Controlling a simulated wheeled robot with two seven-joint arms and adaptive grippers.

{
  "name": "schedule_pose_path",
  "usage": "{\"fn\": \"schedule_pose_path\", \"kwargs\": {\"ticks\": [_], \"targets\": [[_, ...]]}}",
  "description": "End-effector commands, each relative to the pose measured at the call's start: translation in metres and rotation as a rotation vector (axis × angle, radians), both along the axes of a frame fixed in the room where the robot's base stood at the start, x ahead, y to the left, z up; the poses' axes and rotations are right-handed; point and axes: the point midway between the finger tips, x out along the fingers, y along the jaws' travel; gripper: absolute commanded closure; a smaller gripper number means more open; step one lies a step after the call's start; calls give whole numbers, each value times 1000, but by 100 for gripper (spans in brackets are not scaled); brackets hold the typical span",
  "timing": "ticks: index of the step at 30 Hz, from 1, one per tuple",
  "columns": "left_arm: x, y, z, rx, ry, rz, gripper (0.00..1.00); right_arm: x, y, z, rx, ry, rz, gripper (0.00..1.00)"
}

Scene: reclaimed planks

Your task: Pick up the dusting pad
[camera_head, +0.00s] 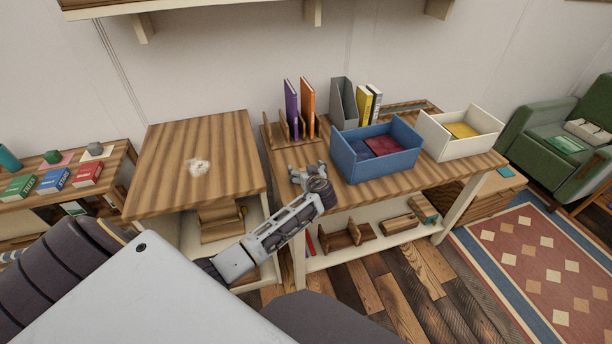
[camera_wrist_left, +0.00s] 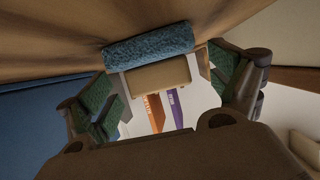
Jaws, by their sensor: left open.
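The dusting pad, a tan block with a fuzzy blue face (camera_wrist_left: 150,45), shows in the left wrist view at the wooden table surface. Its tan part (camera_wrist_left: 156,76) lies between the spread fingers of my left gripper (camera_wrist_left: 168,88), with gaps visible on both sides. In the head view my left gripper (camera_head: 306,176) is over the front left part of the right-hand table (camera_head: 395,186); I cannot make out the pad there. The left gripper is open and empty. My right gripper is not in view.
A blue box (camera_head: 376,165) stands just right of the left gripper, with a cream box (camera_head: 485,144) beyond. Purple (camera_head: 291,108) and orange (camera_head: 307,105) books stand in a wooden rack behind. A whitish patch (camera_head: 198,167) marks the otherwise clear left table (camera_head: 160,190).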

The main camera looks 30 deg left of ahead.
Motion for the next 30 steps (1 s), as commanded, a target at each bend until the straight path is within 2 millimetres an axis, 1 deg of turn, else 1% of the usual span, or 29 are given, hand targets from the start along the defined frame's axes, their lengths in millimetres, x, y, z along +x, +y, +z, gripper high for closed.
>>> {"fn": "schedule_pose_path", "kwargs": {"ticks": [4,5,15,16,25,30], "targets": [[0,0,0,0,0,0,8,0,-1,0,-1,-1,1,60],[0,0,0,0,0,0,11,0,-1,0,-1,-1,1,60],[0,0,0,0,0,0,54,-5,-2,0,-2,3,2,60],[0,0,0,0,0,0,57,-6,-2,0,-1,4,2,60],[0,0,2,-1,-1,0,57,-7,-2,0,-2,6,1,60],[0,-1,11,-2,-2,0,57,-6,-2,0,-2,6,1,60]]}}
